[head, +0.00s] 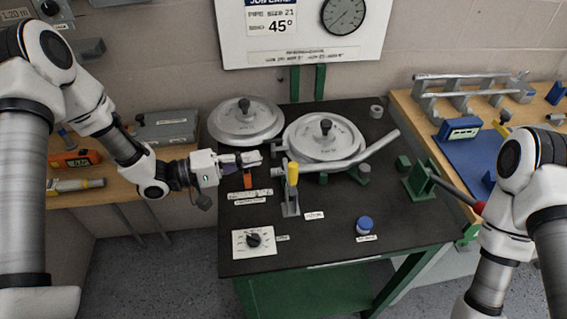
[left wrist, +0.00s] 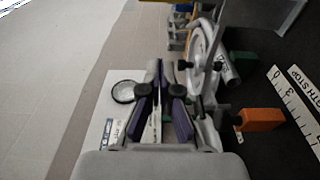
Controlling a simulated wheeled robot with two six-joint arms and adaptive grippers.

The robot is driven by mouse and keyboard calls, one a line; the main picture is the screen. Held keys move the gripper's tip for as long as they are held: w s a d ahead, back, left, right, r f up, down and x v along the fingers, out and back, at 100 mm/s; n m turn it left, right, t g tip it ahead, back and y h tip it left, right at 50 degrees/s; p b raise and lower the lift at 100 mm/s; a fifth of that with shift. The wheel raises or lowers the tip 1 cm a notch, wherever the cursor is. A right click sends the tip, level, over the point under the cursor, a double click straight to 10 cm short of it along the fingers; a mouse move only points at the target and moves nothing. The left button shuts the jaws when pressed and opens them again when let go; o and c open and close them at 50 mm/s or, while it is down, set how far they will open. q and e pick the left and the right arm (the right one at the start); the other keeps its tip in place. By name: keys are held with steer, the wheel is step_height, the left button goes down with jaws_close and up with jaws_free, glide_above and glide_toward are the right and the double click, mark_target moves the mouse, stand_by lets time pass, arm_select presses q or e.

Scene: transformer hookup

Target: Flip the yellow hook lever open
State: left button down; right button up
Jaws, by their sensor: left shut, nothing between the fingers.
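The yellow hook lever (head: 292,173) stands upright on a small grey metal bracket (head: 290,205) on the black bench top, in front of the larger silver disc. A silver tube (head: 350,159) runs just behind it. My left gripper (head: 253,158) is to the left of the lever, apart from it, with its fingers pointing right. The fingers are shut with nothing between them; they also show in the left wrist view (left wrist: 169,80). I cannot make out the yellow lever in the left wrist view. My right arm is at the right of the head view, its gripper out of sight.
An orange block (head: 247,178) stands just below my left fingers, also in the left wrist view (left wrist: 262,120). Two silver discs with black knobs (head: 245,121) lie behind. A dial plate (head: 254,241) and blue cap (head: 364,225) are in front. The bench's front middle is clear.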

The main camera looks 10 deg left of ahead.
mark_target(293, 173)
arm_select(q)
steer(key=d+p, duration=0.3)
steer(key=d, duration=0.4)
steer(key=shift+d, duration=0.4)
arm_select(e)
step_height(293, 173, up, 4)
steer(key=shift+f, duration=0.25)
arm_select(q)
steer(key=shift+w, duration=0.1)
